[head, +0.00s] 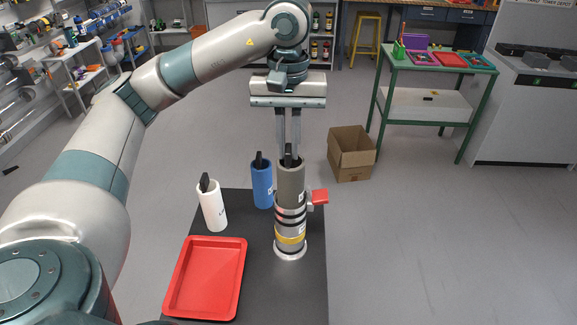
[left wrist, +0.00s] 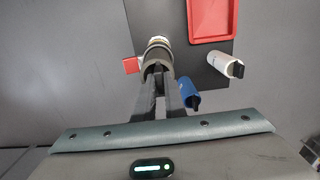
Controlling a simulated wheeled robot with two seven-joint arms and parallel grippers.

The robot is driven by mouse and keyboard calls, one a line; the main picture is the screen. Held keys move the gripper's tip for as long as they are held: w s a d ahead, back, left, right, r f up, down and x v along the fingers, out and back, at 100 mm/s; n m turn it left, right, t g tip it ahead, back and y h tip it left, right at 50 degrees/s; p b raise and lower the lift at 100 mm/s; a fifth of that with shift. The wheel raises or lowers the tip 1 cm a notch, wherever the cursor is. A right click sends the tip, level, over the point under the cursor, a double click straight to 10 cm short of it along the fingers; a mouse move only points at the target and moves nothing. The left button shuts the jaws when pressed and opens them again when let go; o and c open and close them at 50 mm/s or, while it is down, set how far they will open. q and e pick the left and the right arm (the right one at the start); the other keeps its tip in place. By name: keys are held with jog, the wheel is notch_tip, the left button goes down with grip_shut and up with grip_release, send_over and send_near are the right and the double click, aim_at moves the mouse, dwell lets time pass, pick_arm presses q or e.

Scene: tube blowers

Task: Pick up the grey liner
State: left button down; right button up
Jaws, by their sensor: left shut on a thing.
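The grey liner (head: 291,180) is a dark grey cylinder with a black tab on top. It stands upright at the top of a silver tube blower (head: 290,225) with black and yellow bands; I cannot tell how deep it sits inside. My left gripper (head: 289,150) points down from above, its fingers shut on the liner's black tab. In the left wrist view the fingers (left wrist: 160,92) reach to the liner (left wrist: 158,66), and the tab is mostly hidden between them. My right gripper is not in view.
A blue liner (head: 262,185) and a white liner (head: 213,208) stand left of the blower on the dark table (head: 310,285). A red tray (head: 206,278) lies at the front left. A red part (head: 319,197) juts from the blower's right side. A cardboard box (head: 351,155) is on the floor behind.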

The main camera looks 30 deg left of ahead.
pick_arm(q)
notch_tip(320, 180, up, 16)
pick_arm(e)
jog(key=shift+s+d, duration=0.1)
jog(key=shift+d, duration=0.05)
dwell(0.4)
pick_arm(q)
jog(key=shift+f, duration=0.15)
dwell(0.4)
